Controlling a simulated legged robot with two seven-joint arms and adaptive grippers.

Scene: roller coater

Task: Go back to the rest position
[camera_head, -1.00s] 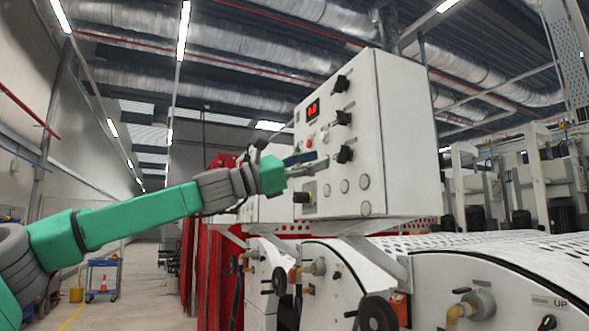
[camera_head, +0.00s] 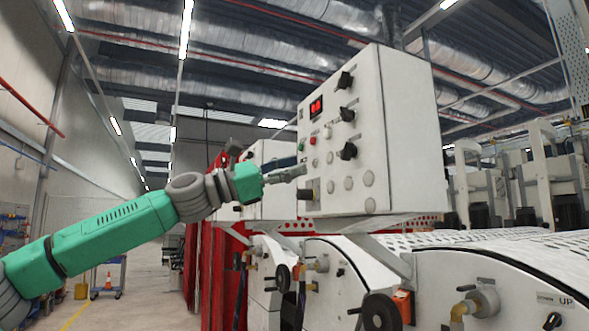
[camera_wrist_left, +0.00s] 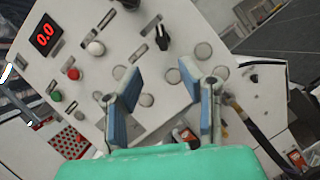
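My left gripper (camera_head: 290,173) is at the end of the green arm, at the left edge of the white control box's front. In the left wrist view its two blue-grey fingers (camera_wrist_left: 160,80) are spread apart with nothing between them. The white control box (camera_head: 405,130) has a red digital display (camera_head: 316,106), several black knobs (camera_head: 347,115), a red button (camera_head: 313,140) and round pale buttons (camera_head: 369,178). The left wrist view shows the display (camera_wrist_left: 45,34) reading 0.0. My right gripper is not in view.
Below the box stand white machine housings (camera_head: 500,270) with black handwheels (camera_head: 380,313) and brass fittings (camera_head: 463,311). Red machine parts (camera_head: 215,260) are behind my arm. A blue cart (camera_head: 108,273) stands on the open floor (camera_head: 150,300) at the left.

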